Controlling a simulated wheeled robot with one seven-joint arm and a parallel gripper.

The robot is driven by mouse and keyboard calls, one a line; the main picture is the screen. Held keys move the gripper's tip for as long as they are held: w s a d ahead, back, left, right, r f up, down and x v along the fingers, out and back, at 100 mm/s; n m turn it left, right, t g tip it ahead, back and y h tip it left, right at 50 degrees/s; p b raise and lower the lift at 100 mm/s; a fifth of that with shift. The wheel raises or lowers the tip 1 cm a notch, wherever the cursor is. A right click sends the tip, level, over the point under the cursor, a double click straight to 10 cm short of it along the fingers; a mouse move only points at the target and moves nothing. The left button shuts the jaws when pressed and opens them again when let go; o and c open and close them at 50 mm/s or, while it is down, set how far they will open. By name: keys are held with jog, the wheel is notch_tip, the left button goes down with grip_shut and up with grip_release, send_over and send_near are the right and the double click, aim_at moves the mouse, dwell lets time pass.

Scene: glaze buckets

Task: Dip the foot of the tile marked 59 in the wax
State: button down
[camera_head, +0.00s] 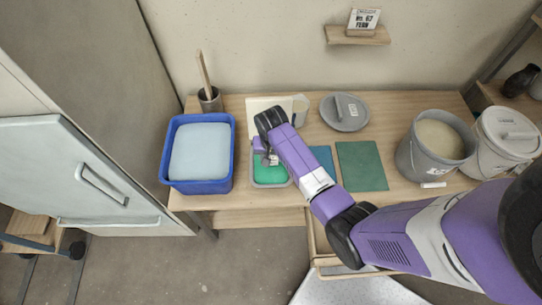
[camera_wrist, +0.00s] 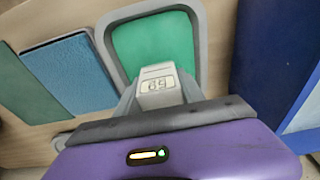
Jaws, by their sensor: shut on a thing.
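My gripper (camera_head: 268,158) is over the back part of a small grey tray (camera_head: 288,183) of green wax (camera_head: 270,175). In the wrist view my gripper (camera_wrist: 158,100) is shut on a small pale grey tile (camera_wrist: 157,86). The tile's two-digit mark looks like 59 seen upside down. The green surface (camera_wrist: 152,48) and the grey rim (camera_wrist: 113,52) show just beyond the tile. The tile's foot is hidden, so I cannot tell whether it touches the wax. In the head view my gripper mostly hides the tile.
A blue tub (camera_head: 163,165) with a pale filling stands left of the tray. Blue (camera_head: 325,160) and green (camera_head: 361,166) mats lie to the right. Behind are a grey lid (camera_head: 352,118) and a pot with a stick (camera_head: 209,100).

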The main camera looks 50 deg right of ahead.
notch_tip(320, 180, up, 4)
jog(key=p, duration=0.4)
jog(key=shift+r, duration=0.25)
dwell(0.3)
